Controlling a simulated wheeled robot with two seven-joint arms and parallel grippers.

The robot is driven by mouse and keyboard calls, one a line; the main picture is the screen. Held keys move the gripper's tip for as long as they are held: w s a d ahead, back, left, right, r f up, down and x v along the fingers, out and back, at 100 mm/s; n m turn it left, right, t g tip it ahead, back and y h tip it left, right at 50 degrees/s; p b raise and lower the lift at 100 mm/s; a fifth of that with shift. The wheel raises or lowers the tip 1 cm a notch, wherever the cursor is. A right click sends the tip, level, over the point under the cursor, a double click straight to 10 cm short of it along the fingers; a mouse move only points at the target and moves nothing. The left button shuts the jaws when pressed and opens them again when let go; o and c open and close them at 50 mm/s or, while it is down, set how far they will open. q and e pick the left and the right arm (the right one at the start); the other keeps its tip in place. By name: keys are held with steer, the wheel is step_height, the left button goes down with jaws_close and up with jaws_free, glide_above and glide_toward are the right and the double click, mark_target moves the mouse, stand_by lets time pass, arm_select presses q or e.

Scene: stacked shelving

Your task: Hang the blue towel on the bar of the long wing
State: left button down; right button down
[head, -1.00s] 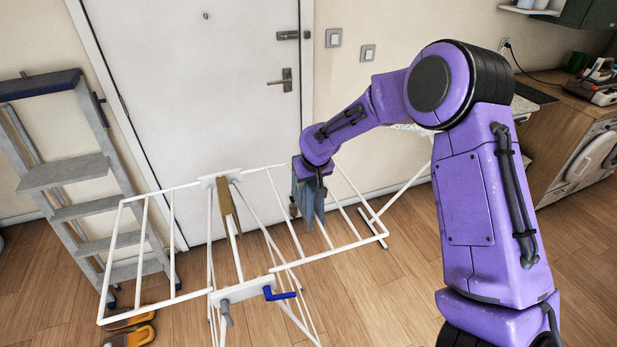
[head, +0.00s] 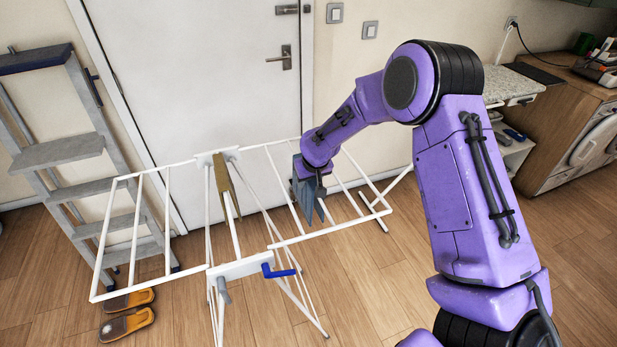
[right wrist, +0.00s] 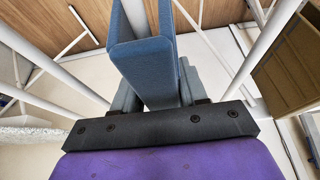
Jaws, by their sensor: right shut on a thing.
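The blue towel (head: 307,198) is folded and hangs below my right gripper (head: 314,182) at the right wing of the white drying rack (head: 335,229). In the right wrist view, the towel (right wrist: 149,72) forms a narrow fold, and a white bar runs into the gap between its two sides. I cannot tell whether the towel rests on that bar. My right gripper (right wrist: 160,106) is shut on the towel, with a finger on either side of it. The right wing looks longer than the left wing. My left gripper is not in view.
An ochre towel (head: 225,186) hangs on the rack's middle bar, left of my right gripper. A grey stepladder (head: 62,152) stands at the left, with orange slippers (head: 127,325) on the floor. A white door (head: 210,90) is behind. A wooden counter (head: 560,110) is at the right.

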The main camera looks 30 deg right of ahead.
steer(key=shift+f, duration=0.1)
steer(key=c, duration=0.5)
jaws_free()
steer(key=b+v, duration=0.1)
steer(key=v, duration=0.9)
steer(key=shift+s+r+b, duration=0.15)
steer(key=shift+r+b, duration=0.15)
steer(key=shift+b, duration=0.1)
